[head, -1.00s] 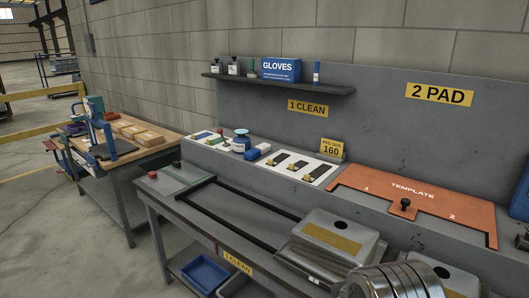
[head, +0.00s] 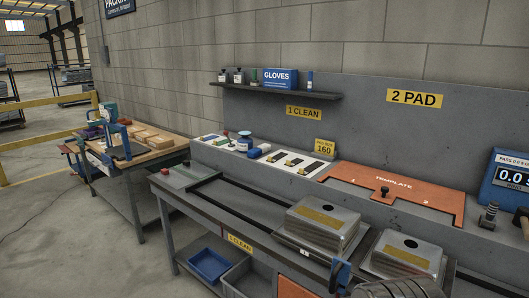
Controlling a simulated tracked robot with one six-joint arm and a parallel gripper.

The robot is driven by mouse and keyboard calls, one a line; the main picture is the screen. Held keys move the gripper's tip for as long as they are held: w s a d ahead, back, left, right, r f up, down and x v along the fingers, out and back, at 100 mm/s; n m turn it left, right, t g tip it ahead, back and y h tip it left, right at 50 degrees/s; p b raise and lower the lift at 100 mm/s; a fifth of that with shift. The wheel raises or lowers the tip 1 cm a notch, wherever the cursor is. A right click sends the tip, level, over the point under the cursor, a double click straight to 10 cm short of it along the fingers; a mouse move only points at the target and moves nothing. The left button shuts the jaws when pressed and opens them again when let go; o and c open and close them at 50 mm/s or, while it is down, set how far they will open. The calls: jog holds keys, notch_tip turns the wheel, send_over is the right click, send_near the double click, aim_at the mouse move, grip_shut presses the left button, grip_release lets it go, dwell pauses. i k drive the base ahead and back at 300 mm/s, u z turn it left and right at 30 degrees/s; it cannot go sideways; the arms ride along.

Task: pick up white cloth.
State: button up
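I cannot make out a white cloth for certain in the head view. A white board (head: 212,143) with small coloured pieces lies at the left end of the raised ledge, too small to read clearly. A blue-lidded bottle (head: 244,141) and a blue block (head: 257,151) stand beside it. My gripper does not show; a ribbed metal part at the bottom edge may belong to my arm.
An orange template (head: 390,190) lies on the ledge. A shelf (head: 275,92) carries bottles and a gloves box (head: 281,78). A wooden-topped table (head: 150,156) stands left.

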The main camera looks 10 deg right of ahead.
aim_at(266, 147)
jog(key=u, duration=0.4)
jog(key=i, duration=1.15)
jog(key=u, duration=0.9)
jog(key=i, duration=2.6)
jog(key=z, duration=0.25)
